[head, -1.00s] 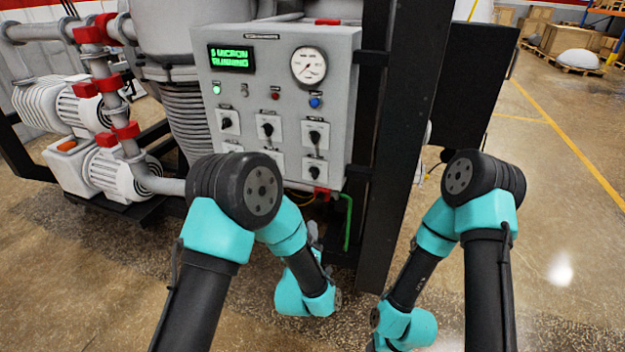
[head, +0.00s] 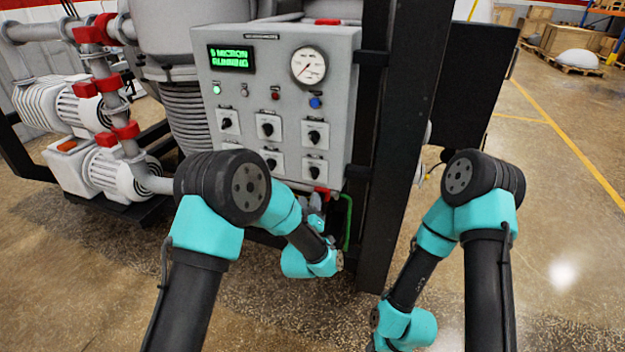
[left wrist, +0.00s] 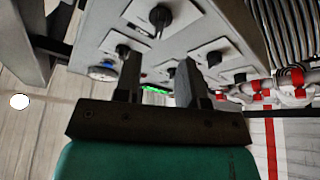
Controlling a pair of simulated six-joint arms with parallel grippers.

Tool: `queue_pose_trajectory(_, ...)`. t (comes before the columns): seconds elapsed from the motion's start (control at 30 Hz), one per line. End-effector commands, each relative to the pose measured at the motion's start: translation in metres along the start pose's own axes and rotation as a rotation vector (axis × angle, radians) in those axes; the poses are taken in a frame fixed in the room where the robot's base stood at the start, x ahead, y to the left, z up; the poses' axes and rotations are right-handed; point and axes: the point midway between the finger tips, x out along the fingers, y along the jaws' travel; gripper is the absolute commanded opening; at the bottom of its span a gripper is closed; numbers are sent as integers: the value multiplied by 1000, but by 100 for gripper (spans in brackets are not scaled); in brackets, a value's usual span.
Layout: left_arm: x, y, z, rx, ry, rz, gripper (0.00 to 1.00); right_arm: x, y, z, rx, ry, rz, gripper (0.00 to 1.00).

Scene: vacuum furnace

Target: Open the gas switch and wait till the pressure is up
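The grey control panel (head: 345,120) carries several black rotary switches on white plates; their labels are too small to read, so I cannot tell which is the gas switch. One lower-right switch (head: 315,165) also shows in the left wrist view (left wrist: 160,17). The round pressure gauge (head: 309,66) is at the top right, and the green display (head: 231,58) reads "5 MICRON RUNNING". My left gripper (head: 316,202) is just below the panel, partly hidden by its arm. In the left wrist view its fingers (left wrist: 160,75) are apart and empty, pointing toward the panel. My right gripper is out of view.
A dark upright post (head: 400,140) stands right of the panel. White pumps (head: 120,175) and pipes with red clamps are at the left. A green cable (head: 348,225) hangs below the panel. Open floor (head: 550,220) lies to the right.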

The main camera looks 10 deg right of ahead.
Motion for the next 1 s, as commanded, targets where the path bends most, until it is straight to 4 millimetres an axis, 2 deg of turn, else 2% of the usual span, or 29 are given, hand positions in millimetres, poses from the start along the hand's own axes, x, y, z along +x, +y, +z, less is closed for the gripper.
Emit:
queue_pose_trajectory(0.3,54,-1,0,0,2,-1,37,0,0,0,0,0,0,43)
queue_pose_trajectory(0.5,78,0,0,0,1,-1,37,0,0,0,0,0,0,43)
queue_pose_trajectory(0.87,84,0,0,0,-1,-1,37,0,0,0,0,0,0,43)
queue_pose_trajectory(1.0,84,0,0,0,-1,-1,27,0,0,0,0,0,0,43)
